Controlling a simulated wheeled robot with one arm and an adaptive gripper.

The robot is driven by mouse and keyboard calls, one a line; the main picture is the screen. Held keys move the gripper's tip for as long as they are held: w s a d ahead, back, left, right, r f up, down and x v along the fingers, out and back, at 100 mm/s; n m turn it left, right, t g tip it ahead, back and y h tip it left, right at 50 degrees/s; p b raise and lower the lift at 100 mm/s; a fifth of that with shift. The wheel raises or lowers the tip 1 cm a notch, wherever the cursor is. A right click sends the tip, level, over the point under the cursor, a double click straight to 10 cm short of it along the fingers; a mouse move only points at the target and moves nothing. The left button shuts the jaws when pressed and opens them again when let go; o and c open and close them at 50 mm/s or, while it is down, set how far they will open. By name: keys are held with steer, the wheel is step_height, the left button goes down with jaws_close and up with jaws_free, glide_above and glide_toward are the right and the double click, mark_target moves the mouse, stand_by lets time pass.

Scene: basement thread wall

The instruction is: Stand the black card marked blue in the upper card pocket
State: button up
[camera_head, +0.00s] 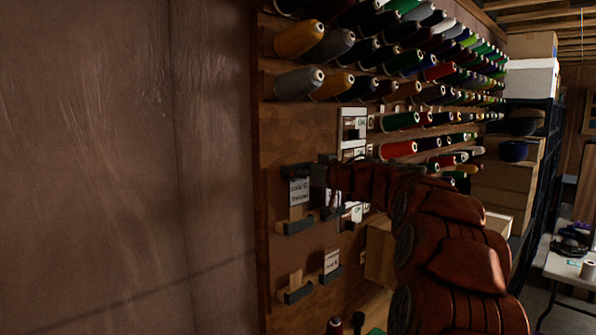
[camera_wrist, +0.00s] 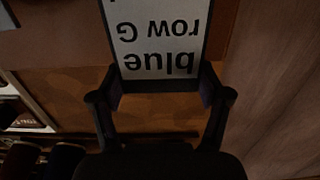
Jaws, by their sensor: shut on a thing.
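The black card (camera_head: 300,191) has a white label, reading "blue row G" upside down in the wrist view (camera_wrist: 155,38). My gripper (camera_wrist: 160,88) is shut on one edge of this card. In the head view my gripper (camera_head: 318,182) reaches in from the right and holds the card upright against the wall board. The upper card pocket (camera_head: 295,227) is a dark ledge with a tan piece standing in it, just below the card. The card's lower edge looks above the ledge; I cannot tell whether they touch.
A lower pocket (camera_head: 296,294) holds a tan piece. A pocket to its right (camera_head: 331,275) holds a white-labelled card (camera_head: 331,261). Thread spools (camera_head: 300,83) stick out in rows above. My arm hides part of the board. A brown wall (camera_head: 120,160) fills the left.

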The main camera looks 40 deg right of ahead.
mark_target(300, 193)
steer(key=shift+f+b, duration=1.25)
steer(key=shift+b, duration=0.05)
steer(key=shift+f, duration=1.65)
steer(key=shift+w+p, duration=0.1)
steer(key=shift+p, duration=0.2)
steer(key=shift+f, duration=0.35)
steer(key=o, duration=0.8)
